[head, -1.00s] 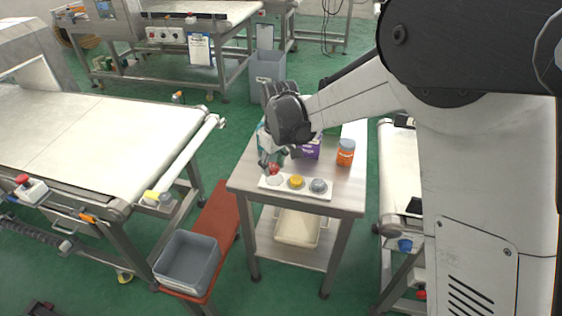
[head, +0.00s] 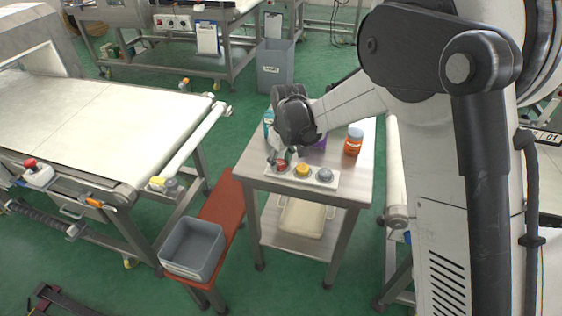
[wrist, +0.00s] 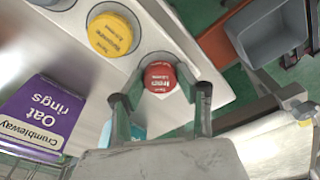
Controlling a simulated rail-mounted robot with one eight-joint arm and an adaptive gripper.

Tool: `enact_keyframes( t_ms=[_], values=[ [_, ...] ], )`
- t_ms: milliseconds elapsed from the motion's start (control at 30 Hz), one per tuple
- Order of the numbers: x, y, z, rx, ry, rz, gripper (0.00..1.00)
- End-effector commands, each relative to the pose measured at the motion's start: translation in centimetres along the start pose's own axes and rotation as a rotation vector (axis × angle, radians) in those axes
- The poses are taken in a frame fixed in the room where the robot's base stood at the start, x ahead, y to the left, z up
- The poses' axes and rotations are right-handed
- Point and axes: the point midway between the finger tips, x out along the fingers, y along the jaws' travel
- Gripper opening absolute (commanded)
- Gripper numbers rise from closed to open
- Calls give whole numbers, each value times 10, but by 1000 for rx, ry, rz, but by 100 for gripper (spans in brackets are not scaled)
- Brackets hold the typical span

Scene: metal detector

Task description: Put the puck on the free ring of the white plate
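The red puck (wrist: 161,78) is at the end ring of the white plate (head: 331,183), between the two fingertips of my gripper (wrist: 162,80). The fingertips meet the puck's sides, so my gripper looks shut on it. In the head view the puck (head: 282,166) is at the plate's left end, low over or in that ring; the exact contact is hard to see. A yellow puck (head: 302,170) fills the middle ring and a grey puck (head: 325,174) the right one. The yellow puck also shows in the wrist view (wrist: 113,34).
On the steel table (head: 352,193), an orange jar (head: 353,141) stands behind the plate, and a purple oat rings box (wrist: 38,113) is close to my gripper. A grey bin (head: 193,248) sits on a red bench at left.

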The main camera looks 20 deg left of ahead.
Motion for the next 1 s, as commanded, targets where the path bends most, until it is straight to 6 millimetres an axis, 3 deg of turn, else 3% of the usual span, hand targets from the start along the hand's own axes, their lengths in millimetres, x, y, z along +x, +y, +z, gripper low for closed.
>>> enact_keyframes(
  t_ms=[33,133,533,1000],
  values=[
    [0,0,0,0,0,0,38],
    [0,0,0,0,0,0,51],
    [-7,0,0,0,0,0,52],
    [-94,0,0,0,0,0,52]
  ],
)
